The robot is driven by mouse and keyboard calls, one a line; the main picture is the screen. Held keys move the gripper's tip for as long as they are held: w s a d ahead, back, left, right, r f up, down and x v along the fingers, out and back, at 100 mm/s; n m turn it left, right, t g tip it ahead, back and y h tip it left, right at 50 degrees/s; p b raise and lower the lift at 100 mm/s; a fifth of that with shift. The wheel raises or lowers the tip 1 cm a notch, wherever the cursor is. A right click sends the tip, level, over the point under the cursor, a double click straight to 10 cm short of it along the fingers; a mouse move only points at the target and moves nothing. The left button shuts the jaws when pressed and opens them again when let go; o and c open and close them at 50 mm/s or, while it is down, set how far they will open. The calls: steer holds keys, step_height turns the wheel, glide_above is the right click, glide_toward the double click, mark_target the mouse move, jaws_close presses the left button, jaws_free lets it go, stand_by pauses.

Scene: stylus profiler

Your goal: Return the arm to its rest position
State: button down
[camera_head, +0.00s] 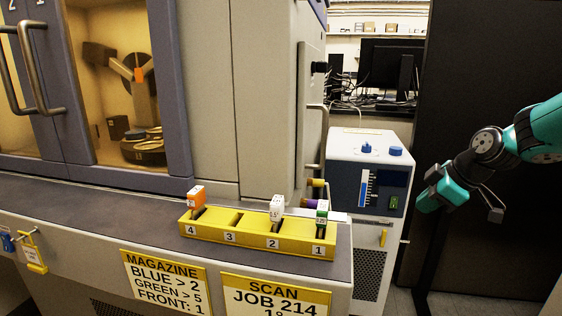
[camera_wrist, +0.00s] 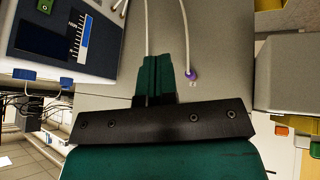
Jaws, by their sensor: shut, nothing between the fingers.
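My arm reaches in from the right edge in the head view, with teal and black links. My gripper (camera_head: 430,203) hangs at its lower left end, in front of a dark panel and right of the grey-white cabinet. It is clear of the yellow magazine. In the wrist view my gripper (camera_wrist: 162,62) shows two teal fingers pressed together, with nothing between them. A cable with a purple end (camera_wrist: 190,75) shows beside the fingers.
The yellow magazine (camera_head: 228,237) on the ledge has numbered slots with orange, white and green pieces in slots 4, 2 and 1. A control cabinet (camera_head: 345,148) with blue knobs stands between it and my gripper. A dark panel (camera_head: 470,60) stands behind the arm.

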steer(key=s+a+r+m+g, duration=0.2)
steer(key=s+a+r, duration=0.2)
steer(key=s+a, duration=1)
steer(key=s+a+m+g+p, duration=0.1)
steer(key=s+a+m+g, duration=0.2)
steer(key=s, duration=1.6)
step_height(320, 180, up, 20)
steer(key=p, duration=1.9)
steer(key=shift+w, duration=0.25)
steer(key=shift+a, duration=0.1)
